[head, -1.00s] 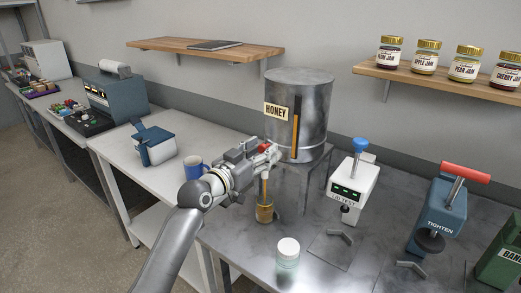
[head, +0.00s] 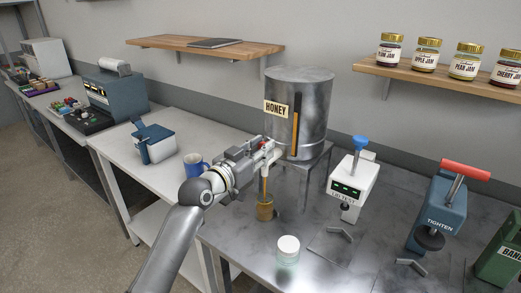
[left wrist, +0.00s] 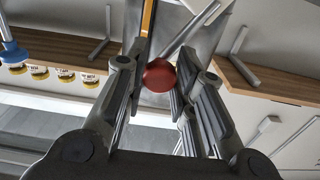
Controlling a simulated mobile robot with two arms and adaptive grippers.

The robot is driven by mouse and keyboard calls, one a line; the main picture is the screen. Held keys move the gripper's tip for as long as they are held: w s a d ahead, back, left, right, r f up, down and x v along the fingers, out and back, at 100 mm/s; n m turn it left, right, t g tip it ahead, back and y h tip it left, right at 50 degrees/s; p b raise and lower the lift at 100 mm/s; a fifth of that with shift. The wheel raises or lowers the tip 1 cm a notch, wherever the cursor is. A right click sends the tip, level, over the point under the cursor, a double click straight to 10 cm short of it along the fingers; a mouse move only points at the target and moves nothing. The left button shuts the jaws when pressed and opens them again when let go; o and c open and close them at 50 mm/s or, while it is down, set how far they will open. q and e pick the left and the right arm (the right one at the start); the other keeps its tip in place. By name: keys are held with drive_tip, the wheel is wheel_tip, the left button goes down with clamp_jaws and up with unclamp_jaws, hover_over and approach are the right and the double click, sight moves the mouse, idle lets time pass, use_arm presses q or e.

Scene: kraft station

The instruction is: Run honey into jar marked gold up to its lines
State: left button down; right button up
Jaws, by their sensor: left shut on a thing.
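The grey honey tank (head: 315,110) stands at the back of the steel bench, with a HONEY label and an amber level strip. My left gripper (head: 268,150) is at the tap low on its front. In the left wrist view its fingers (left wrist: 158,88) are shut around the tap's round red knob (left wrist: 158,75). An amber stream (head: 264,188) runs from the tap into a small glass jar (head: 265,212) below, which holds amber honey. The jar's marks and exact level are too small to read. My right gripper is out of view.
A white-lidded jar (head: 288,248) stands in front on the bench. A white machine (head: 352,185) and a blue TIGHTEN press (head: 440,215) stand to the right. A blue mug (head: 195,165) is on the left table. Jam jars line the right shelf (head: 440,80).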

use_arm(q)
drive_tip(key=shift+s+d+f+m+b, duration=0.35)
drive_tip(key=shift+d+f+m+b, duration=0.3)
drive_tip(key=shift+m, duration=0.65)
drive_tip(key=shift+s+d+f+m+b, duration=0.4)
drive_tip(key=shift+f+m+b, duration=0.3)
drive_tip(key=shift+m, duration=0.6)
drive_tip(key=shift+s+d+f+m+b, duration=0.45)
drive_tip(key=shift+f+m, duration=0.4)
drive_tip(key=shift+m, duration=0.45)
drive_tip(key=c, duration=1.2)
unclamp_jaws()
drive_tip(key=v, duration=1.2)
